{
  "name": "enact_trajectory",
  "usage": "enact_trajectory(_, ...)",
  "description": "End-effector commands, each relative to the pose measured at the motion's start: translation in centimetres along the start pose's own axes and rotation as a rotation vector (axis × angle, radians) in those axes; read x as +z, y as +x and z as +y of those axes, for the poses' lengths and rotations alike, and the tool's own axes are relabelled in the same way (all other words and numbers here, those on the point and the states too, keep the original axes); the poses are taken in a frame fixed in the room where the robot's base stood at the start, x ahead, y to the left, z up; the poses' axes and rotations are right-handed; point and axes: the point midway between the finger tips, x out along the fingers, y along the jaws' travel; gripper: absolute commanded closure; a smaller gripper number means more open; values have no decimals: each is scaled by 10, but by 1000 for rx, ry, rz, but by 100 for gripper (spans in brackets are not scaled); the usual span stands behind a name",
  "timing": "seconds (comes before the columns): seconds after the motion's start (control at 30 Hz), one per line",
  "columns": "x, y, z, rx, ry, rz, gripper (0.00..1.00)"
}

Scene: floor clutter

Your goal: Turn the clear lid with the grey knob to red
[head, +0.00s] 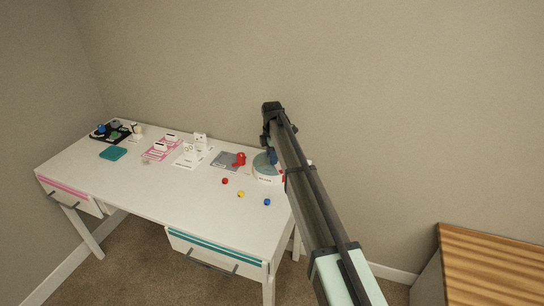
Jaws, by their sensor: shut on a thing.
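A round white container (264,178) with dark lettering on its front stands near the back right of the white desk. Its clear lid (261,164) looks grey-green on top, and my arm covers its right part. My gripper (272,157) reaches down over the lid and is shut at the knob. The fingertips and the grey knob are too small and too covered to make out. A bit of red (283,178) shows at the container's right side, partly behind my arm. Where the lid's mark points cannot be read.
Left of the container, a red object (239,159) stands on a grey plate (224,162). Red (225,181), yellow (241,194) and blue (267,202) balls lie in front. White pieces, pink panels and a teal square (113,153) lie farther left. The desk's front middle is clear.

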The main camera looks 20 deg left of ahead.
Motion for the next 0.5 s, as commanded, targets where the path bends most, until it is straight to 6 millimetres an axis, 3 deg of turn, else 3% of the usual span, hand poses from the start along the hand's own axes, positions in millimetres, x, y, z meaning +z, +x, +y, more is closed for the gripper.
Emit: enact_trajectory(0.5,-3,-1,1,4,-116,4,100)
